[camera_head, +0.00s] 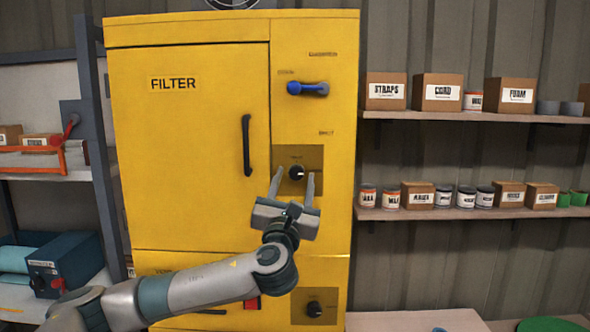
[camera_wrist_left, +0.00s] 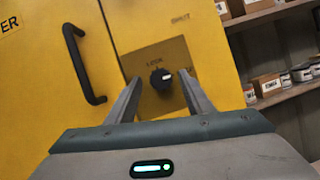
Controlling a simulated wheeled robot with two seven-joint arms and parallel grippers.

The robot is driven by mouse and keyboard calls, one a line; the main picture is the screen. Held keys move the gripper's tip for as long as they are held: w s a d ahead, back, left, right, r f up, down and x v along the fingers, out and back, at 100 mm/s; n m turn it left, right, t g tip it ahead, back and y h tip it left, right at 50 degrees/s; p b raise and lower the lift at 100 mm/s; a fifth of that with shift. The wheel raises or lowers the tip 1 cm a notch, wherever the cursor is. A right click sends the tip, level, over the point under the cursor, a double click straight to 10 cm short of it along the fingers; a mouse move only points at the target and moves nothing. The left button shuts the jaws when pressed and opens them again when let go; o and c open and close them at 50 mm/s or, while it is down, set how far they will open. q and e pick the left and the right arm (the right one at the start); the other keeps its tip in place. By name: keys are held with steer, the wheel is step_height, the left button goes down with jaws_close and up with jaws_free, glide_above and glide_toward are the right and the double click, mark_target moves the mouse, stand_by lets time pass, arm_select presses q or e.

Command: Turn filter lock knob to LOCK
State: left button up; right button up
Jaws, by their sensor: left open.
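The filter lock knob (camera_head: 296,172) is a small black knob with a white mark, on a darker square plate (camera_head: 313,158) on the yellow filter cabinet (camera_head: 185,215). In the left wrist view the knob (camera_wrist_left: 161,78) sits ahead of and between the fingers, with the word LOCK above it. Its white mark points to the right. My left gripper (camera_head: 295,183) is open, with its fingers on either side of the knob's line. In the left wrist view the gripper (camera_wrist_left: 160,95) holds nothing, and I cannot tell how far its tips are from the plate. My right gripper is not in view.
A black door handle (camera_head: 247,145) is left of the knob. A blue lever (camera_head: 307,88) is above, and a second black knob (camera_head: 314,309) is below. Shelves with boxes and cans (camera_head: 470,117) stand to the right. A blue toolbox (camera_head: 62,265) is at the left.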

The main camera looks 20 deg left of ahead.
arm_select(q)
steer(key=shift+w+r, duration=0.2)
steer(key=shift+w, duration=0.35)
steer(key=shift+a, duration=0.1)
steer(key=shift+c, duration=0.6)
steer(key=c, duration=0.9)
steer(key=shift+c, duration=0.2)
